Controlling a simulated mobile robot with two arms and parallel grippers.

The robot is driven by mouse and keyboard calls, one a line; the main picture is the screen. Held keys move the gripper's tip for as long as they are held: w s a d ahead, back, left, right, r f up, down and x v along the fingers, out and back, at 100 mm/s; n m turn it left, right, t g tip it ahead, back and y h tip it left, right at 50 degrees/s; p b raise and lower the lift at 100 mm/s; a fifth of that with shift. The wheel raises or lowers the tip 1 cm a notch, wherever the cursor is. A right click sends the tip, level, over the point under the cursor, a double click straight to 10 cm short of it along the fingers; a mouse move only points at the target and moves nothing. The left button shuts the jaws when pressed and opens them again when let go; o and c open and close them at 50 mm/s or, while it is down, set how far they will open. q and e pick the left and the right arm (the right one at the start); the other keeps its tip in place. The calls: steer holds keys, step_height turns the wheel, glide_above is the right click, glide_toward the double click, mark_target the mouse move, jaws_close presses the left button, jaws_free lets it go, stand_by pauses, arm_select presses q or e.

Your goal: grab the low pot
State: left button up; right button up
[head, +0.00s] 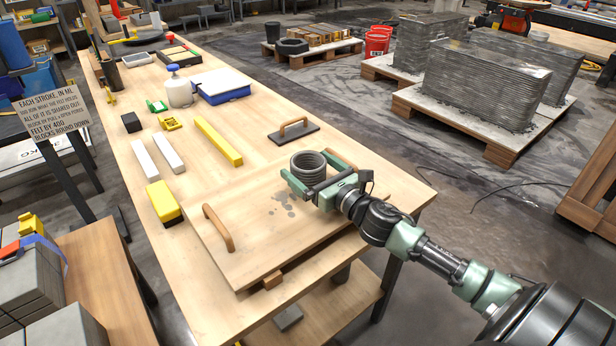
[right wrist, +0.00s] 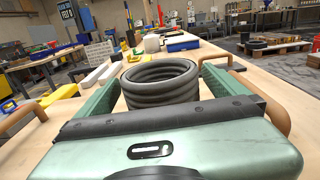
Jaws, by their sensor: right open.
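The low pot (head: 309,164) is a small round grey vessel with ridged, layered walls. It stands upright near the far right corner of a wooden board (head: 260,235). My right gripper (head: 314,177) is open, its two green fingers on either side of the pot. In the right wrist view the pot (right wrist: 161,82) sits between the fingers, with a gap visible on each side. Its lower part is hidden behind the gripper body there. My left gripper is not in view.
The board has wooden handles, one at its left (head: 218,228). A trowel (head: 293,132) lies just behind the pot. A yellow bar (head: 218,141), white bars (head: 168,152) and a yellow sponge block (head: 163,201) lie to the left. Dark damp spots mark the board beside the pot.

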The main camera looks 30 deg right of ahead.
mark_target(301, 160)
steer(key=w, duration=0.2)
steer(key=shift+w+f, duration=0.1)
steer(key=shift+w, duration=0.2)
steer(key=shift+w+a, duration=0.15)
steer(key=shift+w, duration=0.35)
steer(key=c, duration=1.7)
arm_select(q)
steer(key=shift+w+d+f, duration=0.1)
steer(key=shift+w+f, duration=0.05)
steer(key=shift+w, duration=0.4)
arm_select(e)
steer(key=c, duration=0.4)
steer(key=shift+o, duration=0.2)
